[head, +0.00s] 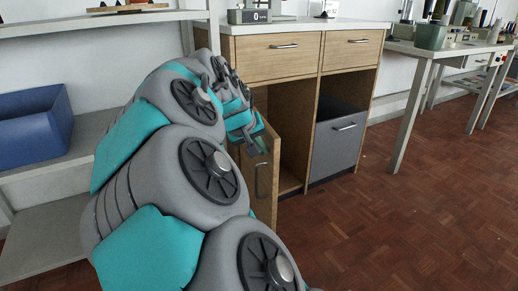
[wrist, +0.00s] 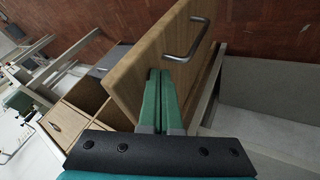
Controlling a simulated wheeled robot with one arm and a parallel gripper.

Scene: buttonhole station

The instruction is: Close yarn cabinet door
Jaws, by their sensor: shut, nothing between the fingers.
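The yarn cabinet door (head: 259,178) is a wooden panel with a metal bar handle (head: 260,180). It stands open, swung out from the wooden cabinet (head: 316,120), and the dark compartment behind it shows. In the wrist view the door (wrist: 145,58) fills the upper middle, with its handle (wrist: 190,38) beyond the fingers. My gripper (head: 262,146) is at the door's upper part; its green fingers (wrist: 158,76) are together and empty. The fingertips overlap the door panel in the wrist view; I cannot tell whether they touch it. My arm hides the cabinet's left side in the head view.
Two wooden drawers (head: 276,56) sit above the compartment, and a grey drawer (head: 337,143) is to its right. A shelf with a blue bin (head: 32,126) stands at left. A table (head: 440,48) stands at right. The parquet floor (head: 400,225) in front is clear.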

